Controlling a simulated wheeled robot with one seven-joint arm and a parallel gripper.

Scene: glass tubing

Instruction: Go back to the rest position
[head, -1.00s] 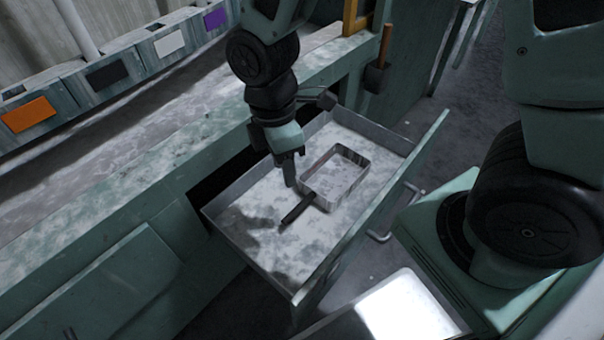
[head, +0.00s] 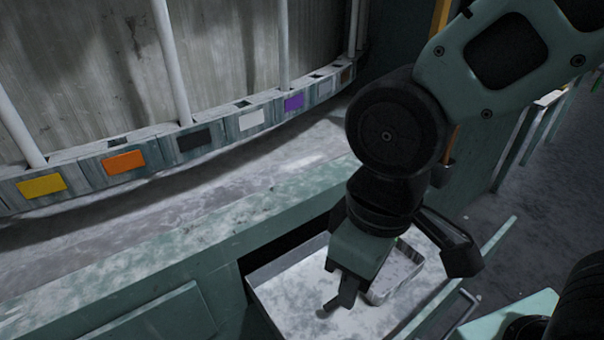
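My gripper (head: 342,294) points down over the open drawer (head: 275,285), in the lower middle of the head view. Only its dark finger side shows, so I cannot tell whether the fingers are open or shut. I see nothing hanging from it. A rectangular metal tray with a dark handle (head: 412,277) lies in the drawer. My gripper and wrist hide most of it, and its handle is largely covered.
A green bench (head: 190,245) runs along the left, with a cabinet door below. Behind it stands a row of blocks with yellow (head: 41,185), orange (head: 124,162), black, white and purple (head: 294,103) labels, and white vertical tubes (head: 171,65). Open floor (head: 530,175) lies at right.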

